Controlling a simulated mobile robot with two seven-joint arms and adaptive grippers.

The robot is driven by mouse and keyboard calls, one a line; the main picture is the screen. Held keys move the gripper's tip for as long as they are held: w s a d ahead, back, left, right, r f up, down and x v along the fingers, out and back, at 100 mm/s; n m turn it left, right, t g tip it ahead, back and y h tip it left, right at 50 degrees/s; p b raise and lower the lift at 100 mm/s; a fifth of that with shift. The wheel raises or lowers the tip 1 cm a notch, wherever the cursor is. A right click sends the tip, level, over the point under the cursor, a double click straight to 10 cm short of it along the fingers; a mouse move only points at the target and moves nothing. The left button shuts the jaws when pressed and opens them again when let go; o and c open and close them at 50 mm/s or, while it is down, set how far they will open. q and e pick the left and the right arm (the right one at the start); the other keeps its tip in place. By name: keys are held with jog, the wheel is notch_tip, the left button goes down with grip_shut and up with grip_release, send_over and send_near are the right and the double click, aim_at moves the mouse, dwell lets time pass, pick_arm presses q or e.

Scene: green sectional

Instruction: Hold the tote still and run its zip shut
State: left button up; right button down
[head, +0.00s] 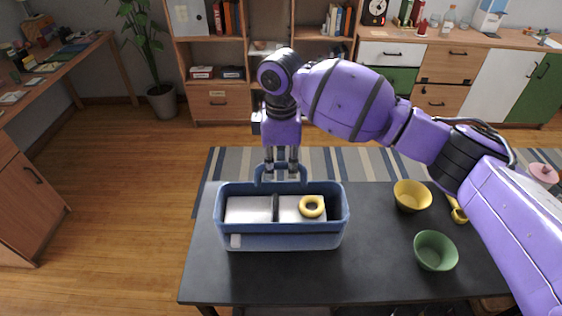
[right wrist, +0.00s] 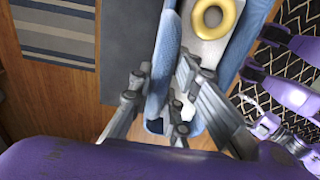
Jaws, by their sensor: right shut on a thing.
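The tote (head: 283,241) is a blue, open-topped box standing upright near the far left part of the dark table. A small white tab (head: 236,240), perhaps the zip's pull, sits at its front left. Inside are white blocks (head: 248,210), a dark band across the middle and a yellow ring (head: 311,206). My right gripper (head: 281,166) is at the tote's far side, shut on its raised blue handle or rim. In the right wrist view its fingers (right wrist: 163,95) straddle the blue edge (right wrist: 165,65); the exact contact is hard to see. My left gripper is in neither view.
The dark table (head: 385,270) is clear to the right of the tote up to a yellow bowl (head: 411,197) and a green bowl (head: 435,251). My right arm spans above the table's right side. A striped rug (head: 375,165) lies beyond the table.

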aim_at(281, 182)
jog(key=shift+f, duration=0.55)
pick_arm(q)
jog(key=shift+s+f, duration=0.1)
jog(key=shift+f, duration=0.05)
pick_arm(e)
jog(key=shift+f, duration=0.7)
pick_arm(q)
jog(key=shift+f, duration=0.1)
pick_arm(e)
jog(key=shift+f, duration=0.45)
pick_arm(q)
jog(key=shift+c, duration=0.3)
